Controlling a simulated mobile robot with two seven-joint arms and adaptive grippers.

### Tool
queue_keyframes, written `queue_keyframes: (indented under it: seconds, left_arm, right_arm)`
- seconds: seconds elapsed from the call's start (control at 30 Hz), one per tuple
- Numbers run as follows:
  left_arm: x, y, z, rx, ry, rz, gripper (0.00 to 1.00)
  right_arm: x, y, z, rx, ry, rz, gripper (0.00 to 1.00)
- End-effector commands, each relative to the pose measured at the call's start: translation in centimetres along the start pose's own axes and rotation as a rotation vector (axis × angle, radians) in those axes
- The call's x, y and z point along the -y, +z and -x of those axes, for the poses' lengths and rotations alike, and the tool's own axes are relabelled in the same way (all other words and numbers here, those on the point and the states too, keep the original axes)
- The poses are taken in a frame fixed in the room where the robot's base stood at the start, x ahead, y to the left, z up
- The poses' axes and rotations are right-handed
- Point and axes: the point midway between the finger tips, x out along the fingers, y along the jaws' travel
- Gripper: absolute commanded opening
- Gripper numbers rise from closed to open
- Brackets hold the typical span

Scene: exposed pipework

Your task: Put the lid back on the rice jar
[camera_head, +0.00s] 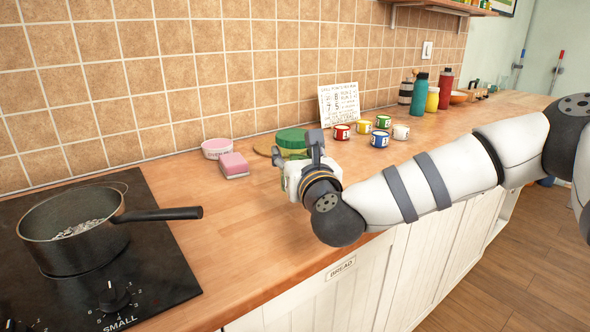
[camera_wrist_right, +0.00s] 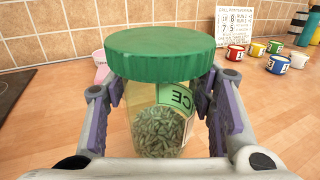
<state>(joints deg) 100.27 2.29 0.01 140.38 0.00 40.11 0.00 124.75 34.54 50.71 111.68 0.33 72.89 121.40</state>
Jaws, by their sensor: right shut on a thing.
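The rice jar (camera_wrist_right: 158,130) is clear, with grain inside and a green-edged label ending in "CE". The round green lid (camera_wrist_right: 160,48) appears over the jar's top in the right wrist view. The lid also shows in the head view (camera_head: 291,137). My right gripper also shows in the head view (camera_head: 297,150). The fingertips are partly hidden. I cannot tell whether the lid touches the jar. My left gripper is not in view.
Several small coloured mugs (camera_head: 380,139) and a number board (camera_head: 339,104) stand to the right. A pot (camera_head: 72,235) sits on the hob at left. The front counter is clear.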

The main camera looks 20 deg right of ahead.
Motion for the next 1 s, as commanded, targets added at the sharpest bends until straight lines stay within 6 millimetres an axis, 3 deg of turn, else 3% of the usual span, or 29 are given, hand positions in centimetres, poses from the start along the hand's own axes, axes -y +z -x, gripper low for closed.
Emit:
queue_keyframes:
  seconds: [0.1,0.2,0.6,0.63,0.7,1.0]
  left_arm:
    - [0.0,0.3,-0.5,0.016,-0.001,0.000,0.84]
    - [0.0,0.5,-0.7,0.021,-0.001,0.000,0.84]
    - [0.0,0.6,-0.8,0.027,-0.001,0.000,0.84]
    - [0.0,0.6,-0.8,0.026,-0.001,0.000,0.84]
    - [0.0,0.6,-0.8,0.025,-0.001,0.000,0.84]
    - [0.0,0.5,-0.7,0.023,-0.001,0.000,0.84]
  right_arm:
    - [0.0,-2.5,-0.4,-0.010,0.001,0.002,0.00]
    - [0.0,-3.7,-0.3,-0.006,0.000,0.001,0.00]
    - [0.0,-4.2,-0.3,-0.005,0.001,0.000,0.00]
    - [0.0,-4.2,-0.3,-0.006,0.001,0.001,0.57]
    - [0.0,-4.1,-0.3,-0.005,0.001,0.001,0.70]
    - [0.0,-3.9,-0.3,-0.003,0.001,0.001,0.70]
